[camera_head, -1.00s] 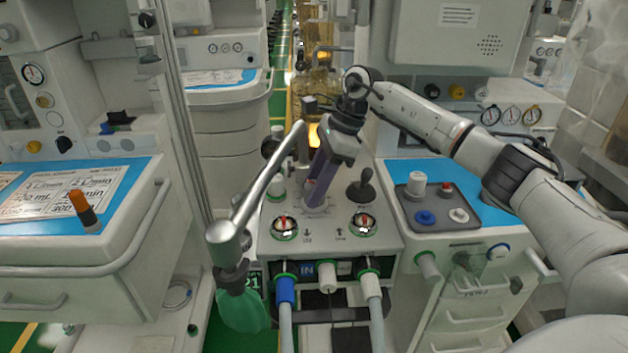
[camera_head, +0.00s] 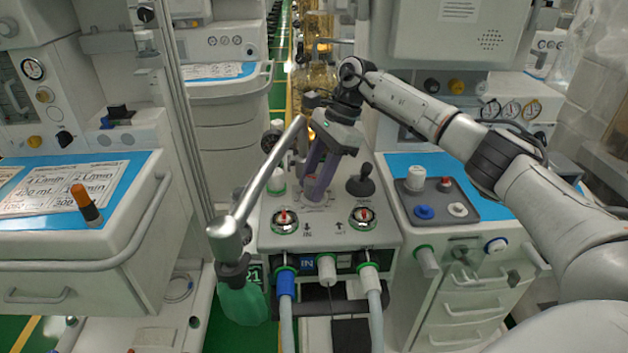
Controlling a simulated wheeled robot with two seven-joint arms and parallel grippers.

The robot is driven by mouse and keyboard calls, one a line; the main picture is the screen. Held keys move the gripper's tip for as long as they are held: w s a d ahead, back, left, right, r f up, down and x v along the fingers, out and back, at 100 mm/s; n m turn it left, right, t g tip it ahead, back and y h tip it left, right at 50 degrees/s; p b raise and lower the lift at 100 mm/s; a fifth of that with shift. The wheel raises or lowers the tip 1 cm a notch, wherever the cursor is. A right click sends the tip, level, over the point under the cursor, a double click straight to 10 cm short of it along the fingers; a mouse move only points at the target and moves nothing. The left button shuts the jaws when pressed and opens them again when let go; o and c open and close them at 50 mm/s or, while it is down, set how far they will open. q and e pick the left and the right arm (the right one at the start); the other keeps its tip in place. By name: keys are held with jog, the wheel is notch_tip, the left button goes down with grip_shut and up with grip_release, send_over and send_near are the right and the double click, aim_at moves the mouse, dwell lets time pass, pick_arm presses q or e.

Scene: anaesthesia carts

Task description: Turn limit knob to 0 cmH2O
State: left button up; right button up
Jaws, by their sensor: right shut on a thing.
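My right gripper (camera_head: 315,184) comes down from above onto the middle of the breathing-circuit block (camera_head: 328,240). Its long purple-grey fingers are shut on the limit knob, which stands on a round marked dial (camera_head: 316,203). The fingers hide most of the knob, so its pointer and setting cannot be read. My left gripper is not in view.
A metal arm (camera_head: 262,185) with a green bag (camera_head: 242,302) stands left of the knob. A black lever (camera_head: 361,181) stands close on the right. Two round valves (camera_head: 284,220) with red centres sit in front. Hoses (camera_head: 327,270) plug in below.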

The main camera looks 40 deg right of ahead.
jog(key=o, duration=1)
jog(key=shift+o, duration=0.2)
jog(key=v, duration=1)
jog(key=shift+r, duration=0.2)
